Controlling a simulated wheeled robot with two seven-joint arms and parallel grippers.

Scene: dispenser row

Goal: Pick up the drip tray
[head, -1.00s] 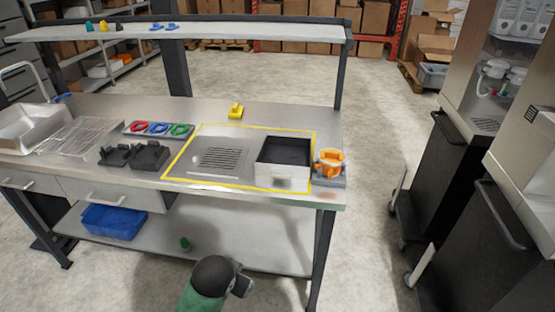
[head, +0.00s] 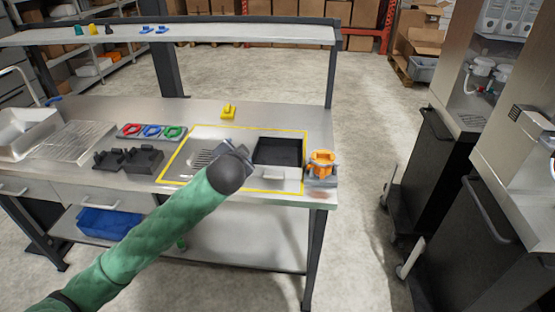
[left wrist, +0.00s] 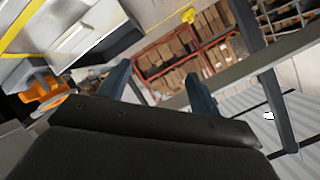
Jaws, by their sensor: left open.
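My left gripper (head: 238,154) is over the yellow-outlined area of the steel workbench, partly hidden by its own arm. In the left wrist view its two fingers (left wrist: 158,84) stand apart with nothing between them. Another slotted grille (head: 470,122) is in the machine at right. I cannot tell which is the drip tray. My right gripper is out of view.
An orange part on a grey base (head: 322,165) stands right of the outline. A yellow part (head: 228,111) is behind it. Dark holders (head: 143,159) and a tray of coloured rings (head: 152,132) stand left. A shelf (head: 200,36) spans above the bench's back.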

